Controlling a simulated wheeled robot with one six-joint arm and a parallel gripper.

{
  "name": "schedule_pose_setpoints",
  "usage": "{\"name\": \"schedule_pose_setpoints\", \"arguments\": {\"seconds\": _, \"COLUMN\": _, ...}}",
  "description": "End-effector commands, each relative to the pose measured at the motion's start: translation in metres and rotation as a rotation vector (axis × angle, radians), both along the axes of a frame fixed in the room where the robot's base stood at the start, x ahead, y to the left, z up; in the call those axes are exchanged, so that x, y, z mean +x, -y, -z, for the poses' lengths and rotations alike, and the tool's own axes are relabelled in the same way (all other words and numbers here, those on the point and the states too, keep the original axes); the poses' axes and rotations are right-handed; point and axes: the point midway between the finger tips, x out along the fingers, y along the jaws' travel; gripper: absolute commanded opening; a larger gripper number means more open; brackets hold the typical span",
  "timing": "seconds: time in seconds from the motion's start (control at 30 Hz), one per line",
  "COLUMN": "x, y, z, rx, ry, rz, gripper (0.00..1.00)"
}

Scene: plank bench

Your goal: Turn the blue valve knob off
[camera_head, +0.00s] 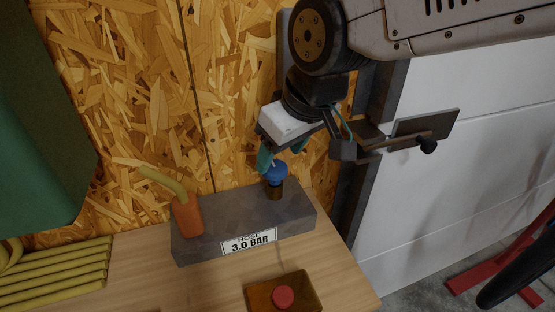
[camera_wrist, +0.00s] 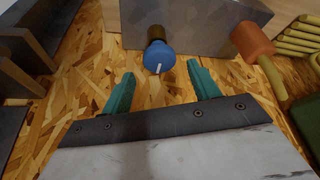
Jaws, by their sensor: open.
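An orange fitting (camera_head: 187,215) with a yellow hose stands at the block's left. A red button (camera_head: 283,296) on a brown box is in front. A coiled yellow hose (camera_head: 60,275) lies at left. A chipboard wall (camera_head: 140,90) stands close behind; a door latch (camera_head: 425,125) is at right.

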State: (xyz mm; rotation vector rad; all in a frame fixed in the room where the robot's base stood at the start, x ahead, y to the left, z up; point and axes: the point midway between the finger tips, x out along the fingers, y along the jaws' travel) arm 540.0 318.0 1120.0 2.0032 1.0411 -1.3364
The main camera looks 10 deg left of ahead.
Motion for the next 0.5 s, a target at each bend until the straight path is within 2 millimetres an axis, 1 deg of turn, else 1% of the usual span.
{"name": "schedule_pose_setpoints", "arguments": {"seconds": 0.03, "x": -0.002, "y": 0.003, "z": -0.009, "rx": 0.003, "ry": 0.003, "rz": 0.0, "gripper": 0.61}}
{"name": "schedule_pose_setpoints", "arguments": {"seconds": 0.1, "x": -0.004, "y": 0.006, "z": -0.02, "rx": 0.003, "ry": 0.003, "rz": 0.0, "gripper": 0.61}}
{"name": "schedule_pose_setpoints", "arguments": {"seconds": 0.2, "x": -0.007, "y": 0.01, "z": -0.029, "rx": 0.001, "ry": 0.002, "rz": 0.0, "gripper": 0.61}}
{"name": "schedule_pose_setpoints", "arguments": {"seconds": 0.33, "x": -0.008, "y": 0.012, "z": -0.036, "rx": 0.001, "ry": 0.001, "rz": 0.0, "gripper": 0.61}}
{"name": "schedule_pose_setpoints", "arguments": {"seconds": 0.5, "x": -0.008, "y": 0.012, "z": -0.036, "rx": 0.0, "ry": 0.0, "rz": 0.0, "gripper": 0.61}}
